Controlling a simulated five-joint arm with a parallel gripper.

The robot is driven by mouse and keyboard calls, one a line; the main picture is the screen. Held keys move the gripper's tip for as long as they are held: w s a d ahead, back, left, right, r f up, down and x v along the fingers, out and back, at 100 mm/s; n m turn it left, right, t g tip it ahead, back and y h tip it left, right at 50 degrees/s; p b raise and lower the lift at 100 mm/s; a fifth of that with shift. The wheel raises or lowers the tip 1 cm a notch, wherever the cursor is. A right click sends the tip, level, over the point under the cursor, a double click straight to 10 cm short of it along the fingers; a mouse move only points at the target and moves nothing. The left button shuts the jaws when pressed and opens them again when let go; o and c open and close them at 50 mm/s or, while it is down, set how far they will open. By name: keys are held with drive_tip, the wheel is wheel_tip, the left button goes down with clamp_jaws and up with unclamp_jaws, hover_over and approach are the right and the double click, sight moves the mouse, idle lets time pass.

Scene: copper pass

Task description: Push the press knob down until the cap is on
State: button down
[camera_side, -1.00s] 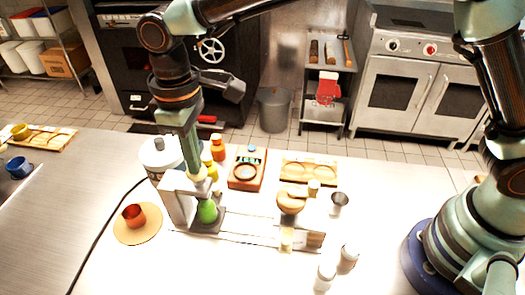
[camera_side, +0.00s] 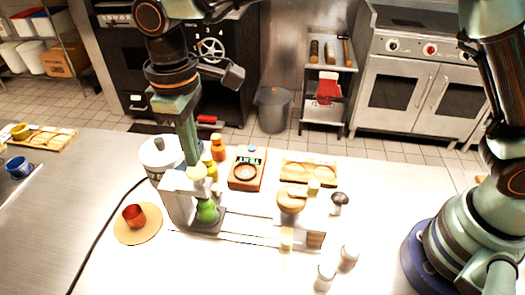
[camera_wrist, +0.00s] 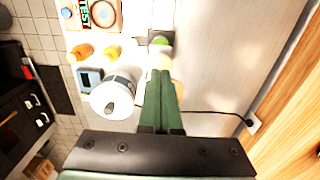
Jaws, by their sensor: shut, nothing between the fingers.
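The press (camera_side: 176,203) stands on the steel counter, with a pale round knob (camera_side: 197,173) at its top. A green bottle (camera_side: 207,212) stands on the dark base below the knob. Whether a cap sits on the bottle is too small to tell. My gripper (camera_side: 194,164) is shut and empty, pointing down with its tips at the knob; I cannot tell contact from a small gap. In the wrist view the shut fingers (camera_wrist: 162,80) end at the pale knob (camera_wrist: 163,62), and part of the green bottle (camera_wrist: 160,41) shows beyond it.
A white canister (camera_side: 158,152) stands close behind the press, with yellow and orange bottles (camera_side: 218,149) beside it. Small jars (camera_side: 326,277) stand at front right.

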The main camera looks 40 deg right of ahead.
drive_tip(key=shift+r, duration=2.45)
drive_tip(key=d+r+m+t+y, duration=0.1)
drive_tip(key=d+r+m+t, duration=0.3)
drive_tip(key=d, duration=1.4)
drive_tip(key=s+d+f+m, duration=0.1)
drive_tip(key=s+d+m, duration=0.1)
drive_tip(key=s+d, duration=0.2)
drive_tip(key=s+d+f+m+t+h, duration=0.1)
drive_tip(key=s+d+m, duration=0.2)
drive_tip(key=d, duration=0.7)
drive_tip(key=shift+s+f+t, duration=0.15)
drive_tip(key=shift+s+t, duration=0.15)
drive_tip(key=shift+s, duration=0.5)
drive_tip(key=shift+d, duration=0.1)
